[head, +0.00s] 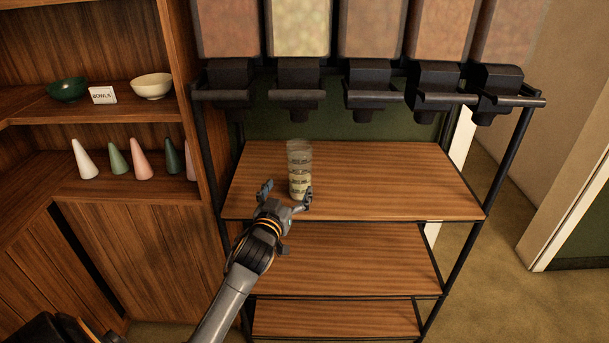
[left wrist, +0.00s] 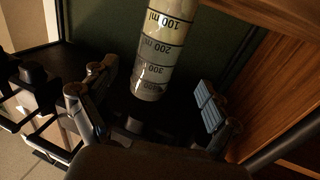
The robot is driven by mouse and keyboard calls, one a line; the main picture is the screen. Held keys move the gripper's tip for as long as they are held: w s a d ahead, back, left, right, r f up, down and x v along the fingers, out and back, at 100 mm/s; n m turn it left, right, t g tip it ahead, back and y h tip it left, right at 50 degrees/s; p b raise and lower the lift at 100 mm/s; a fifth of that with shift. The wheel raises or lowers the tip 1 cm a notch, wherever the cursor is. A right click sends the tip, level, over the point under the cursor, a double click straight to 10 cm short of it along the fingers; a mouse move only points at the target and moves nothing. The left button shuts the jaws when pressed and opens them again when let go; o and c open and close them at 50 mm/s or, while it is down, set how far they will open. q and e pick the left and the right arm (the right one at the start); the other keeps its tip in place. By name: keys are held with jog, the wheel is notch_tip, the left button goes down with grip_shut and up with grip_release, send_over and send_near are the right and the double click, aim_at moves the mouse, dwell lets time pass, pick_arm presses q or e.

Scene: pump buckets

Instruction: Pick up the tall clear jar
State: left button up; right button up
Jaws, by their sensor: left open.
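The tall clear jar (head: 299,168) stands upright on the top wooden shelf of the rack, left of the middle. It is see-through, with dark measuring marks, and its lower part looks pale yellow. My left gripper (head: 286,192) is open at the near side of the jar, low down, with one finger left of it and the other overlapping its lower right edge. In the left wrist view the jar (left wrist: 160,50) with its ml marks lies between the two spread fingers. I cannot tell whether a finger touches it. My right gripper is not in view.
The top shelf (head: 400,180) is clear right of the jar. A wooden cabinet at left holds a green bowl (head: 69,89), a cream bowl (head: 152,86) and several cones (head: 141,160).

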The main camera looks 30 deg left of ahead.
aim_at(296, 176)
pick_arm(q)
jog(key=x, duration=0.9)
jog(key=shift+w+d+f+p, duration=0.1)
jog(key=shift+w+f+p, duration=0.15)
jog(key=shift+p, duration=0.15)
jog(key=shift+s, duration=0.1)
jog(key=c, duration=1.6)
jog(key=shift+r, duration=0.1)
jog(key=shift+r, duration=0.1)
